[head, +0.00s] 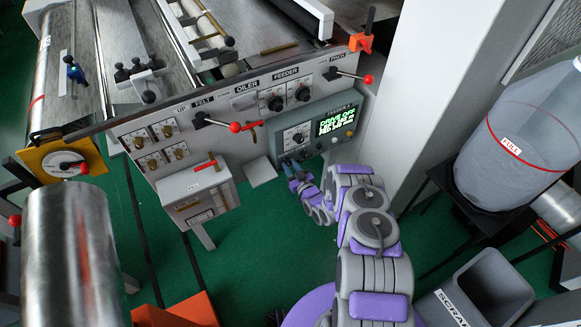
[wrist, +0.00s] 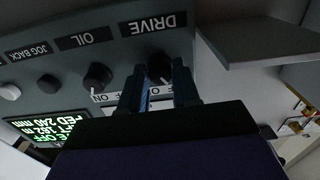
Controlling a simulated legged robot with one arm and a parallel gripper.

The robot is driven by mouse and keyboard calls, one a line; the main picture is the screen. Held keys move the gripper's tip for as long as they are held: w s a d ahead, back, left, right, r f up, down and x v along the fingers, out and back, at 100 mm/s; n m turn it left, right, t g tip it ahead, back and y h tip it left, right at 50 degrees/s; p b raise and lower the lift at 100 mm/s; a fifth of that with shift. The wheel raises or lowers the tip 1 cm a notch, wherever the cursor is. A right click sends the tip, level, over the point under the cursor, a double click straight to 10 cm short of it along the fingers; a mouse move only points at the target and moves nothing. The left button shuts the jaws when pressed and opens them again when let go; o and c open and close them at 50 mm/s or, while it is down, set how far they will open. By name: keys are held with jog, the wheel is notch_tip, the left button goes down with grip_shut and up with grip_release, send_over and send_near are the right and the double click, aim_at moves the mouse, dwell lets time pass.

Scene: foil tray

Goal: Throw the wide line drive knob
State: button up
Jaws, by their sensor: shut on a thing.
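The drive knob (wrist: 159,66) is a dark round knob under the label DRIVE, which appears upside down in the wrist view. My gripper (wrist: 159,76) has its two dark fingers on either side of the knob and is shut on it. The fingers hide part of the knob and its OFF/ON marks. In the head view my gripper (head: 290,166) reaches the lower left edge of the grey-green control box (head: 345,150) and hides the drive knob there. The box's screen (head: 335,121) shows green text that seems to begin DRIVE OFF.
The oil knob (wrist: 97,77) and jog back knob (wrist: 48,83) sit beside the drive knob. Red-ended levers (head: 235,127) stick out of the white machine panel. A grey box (head: 196,190) stands at lower left. A scrap bin (head: 480,290) is at lower right.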

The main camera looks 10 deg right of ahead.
jog(key=shift+f, duration=0.15)
jog(key=o, duration=1.1)
jog(key=shift+c, duration=0.2)
jog(key=shift+s, duration=0.1)
jog(key=p+v, duration=0.3)
jog(key=v, duration=1.4)
jog(key=shift+d+p, duration=0.1)
jog(key=shift+p, duration=0.2)
